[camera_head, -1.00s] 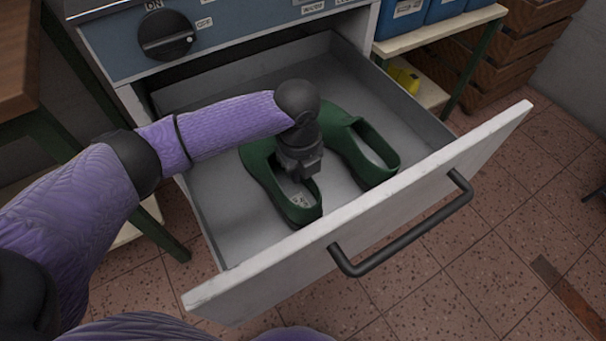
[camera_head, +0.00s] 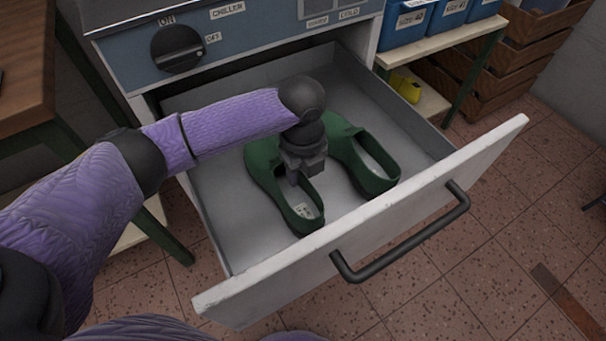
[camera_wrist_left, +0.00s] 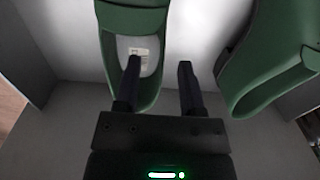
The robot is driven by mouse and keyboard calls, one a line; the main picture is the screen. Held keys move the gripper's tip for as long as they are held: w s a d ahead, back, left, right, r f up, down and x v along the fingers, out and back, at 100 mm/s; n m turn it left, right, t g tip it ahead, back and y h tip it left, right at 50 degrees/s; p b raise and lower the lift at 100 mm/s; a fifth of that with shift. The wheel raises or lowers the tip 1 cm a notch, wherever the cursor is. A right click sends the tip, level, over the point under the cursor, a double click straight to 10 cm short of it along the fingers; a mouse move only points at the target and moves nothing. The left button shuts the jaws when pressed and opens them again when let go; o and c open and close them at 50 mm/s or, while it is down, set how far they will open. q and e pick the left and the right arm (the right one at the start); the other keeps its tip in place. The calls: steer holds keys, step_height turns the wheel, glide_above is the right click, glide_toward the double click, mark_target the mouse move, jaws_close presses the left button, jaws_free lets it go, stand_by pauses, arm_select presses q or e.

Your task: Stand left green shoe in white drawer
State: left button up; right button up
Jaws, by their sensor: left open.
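Two green shoes stand side by side, soles down, in the pulled-out white drawer (camera_head: 262,283). The left green shoe (camera_head: 262,161) has its open heel end toward the drawer front; it also shows in the left wrist view (camera_wrist_left: 106,45). The other shoe (camera_head: 372,176) is on its right, also in the wrist view (camera_wrist_left: 240,88). My left gripper (camera_head: 297,184) is above the left shoe, open and empty. In the wrist view its fingers (camera_wrist_left: 160,66) are apart, one over the shoe's opening, one over the gap between the shoes. My right gripper is not in view.
The drawer's black handle (camera_head: 405,238) sticks out in front. The blue cabinet front with a black knob (camera_head: 177,48) stands above the drawer. A wooden table (camera_head: 30,70) is at left. A shelf with blue bins (camera_head: 408,22) is at right. Bare drawer floor shows around the shoes.

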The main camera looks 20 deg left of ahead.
arm_select(q)
step_height(320, 180, up, 8)
steer(key=p, duration=0.3)
steer(key=shift+f, duration=0.1)
steer(key=shift+r+p, duration=0.45)
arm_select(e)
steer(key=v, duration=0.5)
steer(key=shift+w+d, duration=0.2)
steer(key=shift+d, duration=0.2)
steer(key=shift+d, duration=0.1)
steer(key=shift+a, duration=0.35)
